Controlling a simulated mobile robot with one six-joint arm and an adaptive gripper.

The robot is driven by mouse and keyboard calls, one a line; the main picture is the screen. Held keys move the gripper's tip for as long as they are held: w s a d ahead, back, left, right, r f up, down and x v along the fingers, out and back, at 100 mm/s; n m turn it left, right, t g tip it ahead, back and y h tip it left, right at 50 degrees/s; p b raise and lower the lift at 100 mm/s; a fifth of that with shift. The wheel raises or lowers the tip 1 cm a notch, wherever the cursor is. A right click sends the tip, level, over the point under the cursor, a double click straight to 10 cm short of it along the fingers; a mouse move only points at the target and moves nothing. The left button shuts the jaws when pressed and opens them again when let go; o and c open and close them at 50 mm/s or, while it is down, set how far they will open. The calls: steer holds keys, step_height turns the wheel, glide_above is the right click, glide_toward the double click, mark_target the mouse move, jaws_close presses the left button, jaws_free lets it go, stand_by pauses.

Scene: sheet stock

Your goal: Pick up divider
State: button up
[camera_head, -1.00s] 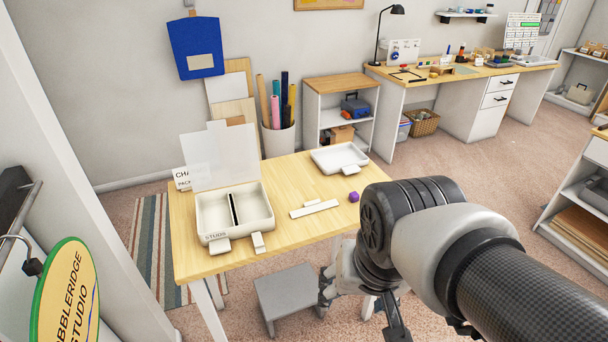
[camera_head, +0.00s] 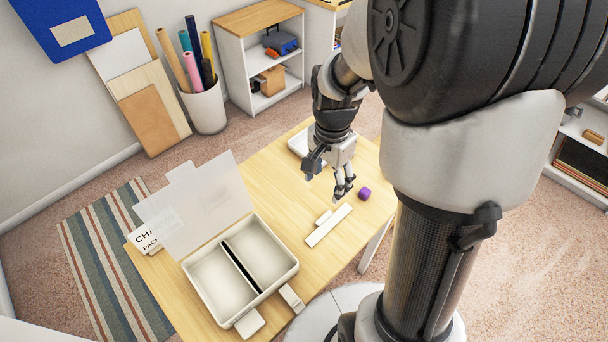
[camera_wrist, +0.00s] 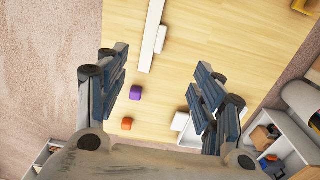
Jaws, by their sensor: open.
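A long white strip (camera_head: 328,225) with a small tab on its side, which looks like the divider, lies flat on the wooden table (camera_head: 285,172). The strip also shows at the top of the wrist view (camera_wrist: 151,36). The open box (camera_head: 240,270) stands to its left, lid raised, with a dark line between two compartments. My gripper (camera_head: 328,182) is open and empty above the table, behind the strip in the head view. In the wrist view my gripper (camera_wrist: 160,82) has its fingers spread wide, with the near end of the strip just beyond the gap between them.
A purple cube (camera_head: 364,193) sits right of the strip. An orange cube (camera_wrist: 127,124) shows in the wrist view. A white tray (camera_head: 299,143) lies behind my gripper, partly hidden. Bare table surrounds the strip.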

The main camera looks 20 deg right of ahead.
steer(key=b, duration=0.4)
glide_above(327, 222)
steer(key=f, duration=1.1)
steer(key=shift+w+a+f, duration=0.2)
steer(key=shift+a+f, duration=0.1)
steer(key=f, duration=0.1)
steer(key=f+b, duration=0.1)
steer(key=f, duration=0.1)
steer(key=f+b, duration=0.1)
steer(key=shift+s+d+f, duration=0.2)
steer(key=shift+d+f, duration=0.15)
steer(key=shift+d, duration=0.05)
steer(key=shift+w+f, duration=0.1)
steer(key=shift+f, duration=0.25)
steer(key=shift+r, duration=0.1)
steer(key=shift+c, duration=0.2)
steer(key=c, duration=1)
steer(key=shift+o, duration=0.2)
